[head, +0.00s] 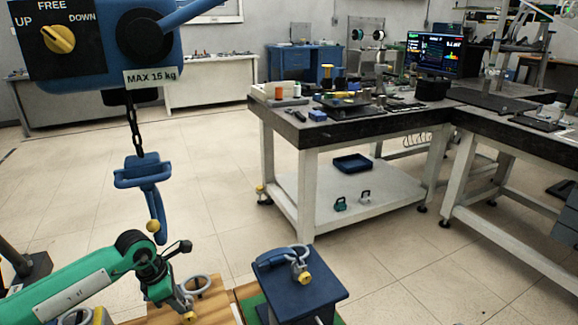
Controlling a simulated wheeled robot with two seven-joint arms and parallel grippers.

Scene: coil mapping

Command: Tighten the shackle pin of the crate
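A blue crate-like block (322,292) stands at the bottom centre, with a metal shackle (297,258) on top and a yellow pin end (304,278) facing me. A wooden surface (216,306) at its left carries a second shackle (197,284) with a yellow pin end (190,316). I cannot tell which is the crate of the task. My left gripper (168,290), on the green arm from the left, is beside this second shackle. I cannot tell whether it touches it, or whether its fingers are open. My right gripper is not in view.
A blue hook (148,190) hangs on a chain (134,130) under the hoist box (95,55), above my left arm. The hoist box has a yellow knob (59,39). A cluttered workbench (300,130) stands beyond at the right. The floor (225,200) between is clear.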

